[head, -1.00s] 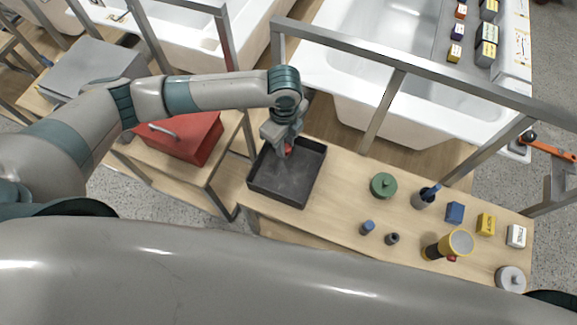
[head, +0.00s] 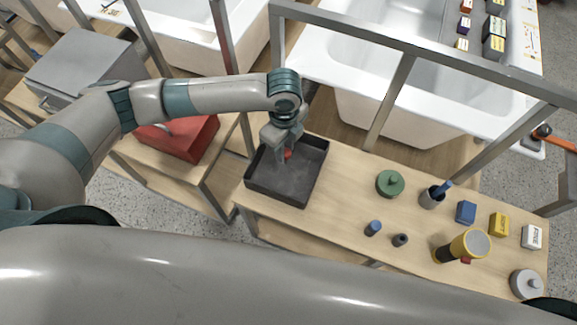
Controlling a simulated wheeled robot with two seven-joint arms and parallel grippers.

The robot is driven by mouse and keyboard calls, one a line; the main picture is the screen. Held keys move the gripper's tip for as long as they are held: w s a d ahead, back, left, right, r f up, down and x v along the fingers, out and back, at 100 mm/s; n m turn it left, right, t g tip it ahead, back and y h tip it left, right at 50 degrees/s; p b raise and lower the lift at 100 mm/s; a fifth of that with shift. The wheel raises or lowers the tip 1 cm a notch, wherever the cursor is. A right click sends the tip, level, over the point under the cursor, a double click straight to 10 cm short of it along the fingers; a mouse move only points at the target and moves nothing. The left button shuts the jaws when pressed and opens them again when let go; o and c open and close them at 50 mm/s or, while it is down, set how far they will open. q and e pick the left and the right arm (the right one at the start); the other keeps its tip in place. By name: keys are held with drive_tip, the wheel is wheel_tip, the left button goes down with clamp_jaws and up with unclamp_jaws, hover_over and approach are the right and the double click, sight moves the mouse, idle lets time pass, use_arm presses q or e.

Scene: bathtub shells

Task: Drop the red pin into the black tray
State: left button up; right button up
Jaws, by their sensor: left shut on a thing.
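The black tray (head: 300,190) lies at the left end of the wooden workbench in the head view. My left gripper (head: 286,155) points down over the upper left part of the tray. It is shut on the red pin (head: 288,154), of which only a small red part shows between the fingers. I cannot tell how far the pin is above the tray floor. The tray looks empty otherwise. My right gripper is not in view.
On the bench to the right stand a green round lidded piece (head: 390,183), a blue peg (head: 373,228), a dark peg (head: 400,240), a cup (head: 432,197), several small boxes and a yellow cylinder (head: 468,245). A metal rail (head: 430,52) runs behind. A red toolbox (head: 180,138) stands left.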

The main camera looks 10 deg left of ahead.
use_arm(q)
drive_tip(key=shift+f, duration=0.1)
drive_tip(key=o, duration=1.1)
wheel_tip(320, 180, up, 17)
drive_tip(key=b, duration=0.3)
drive_tip(key=shift+r, duration=0.2)
idle(0.7)
